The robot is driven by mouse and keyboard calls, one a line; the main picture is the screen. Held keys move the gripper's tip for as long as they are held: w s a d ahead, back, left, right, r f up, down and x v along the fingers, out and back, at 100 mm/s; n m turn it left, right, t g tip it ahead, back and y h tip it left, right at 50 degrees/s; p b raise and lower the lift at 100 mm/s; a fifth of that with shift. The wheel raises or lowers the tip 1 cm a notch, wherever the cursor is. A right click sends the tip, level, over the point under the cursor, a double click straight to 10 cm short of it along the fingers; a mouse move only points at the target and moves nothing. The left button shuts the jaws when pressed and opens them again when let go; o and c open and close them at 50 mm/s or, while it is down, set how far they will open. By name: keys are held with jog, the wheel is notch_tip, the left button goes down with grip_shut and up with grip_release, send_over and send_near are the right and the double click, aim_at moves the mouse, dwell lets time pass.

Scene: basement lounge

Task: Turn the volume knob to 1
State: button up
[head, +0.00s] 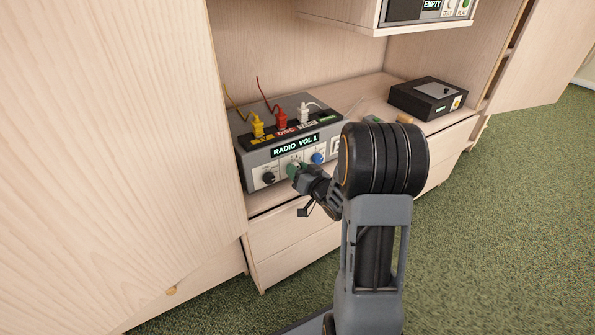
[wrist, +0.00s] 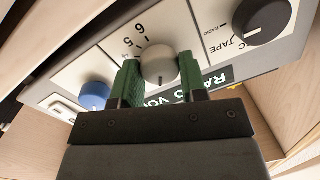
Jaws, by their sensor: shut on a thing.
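The volume knob is a pale grey round knob (wrist: 159,64), seen upside down in the wrist view with a dark pointer line and the numbers 5 and 6 beside it. My gripper (head: 294,169) is at the front of the grey radio unit (head: 245,155), and its green fingers (wrist: 160,78) are shut on opposite sides of the knob. In the head view the fingers mostly hide the knob. The unit's display (head: 295,146) reads "RADIO VOL 1".
A black knob (head: 268,177) and a blue knob (head: 318,158) flank the held knob. Yellow (head: 257,127), red (head: 281,121) and white (head: 305,114) plugs stand on top of the unit. A black box (head: 428,97) sits farther right on the cabinet. Tall cabinet doors (head: 110,150) close off the left.

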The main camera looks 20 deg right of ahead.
jog(key=o, duration=0.9)
jog(key=p+v, duration=1.1)
jog(key=v, duration=0.3)
jog(key=shift+f, duration=0.1)
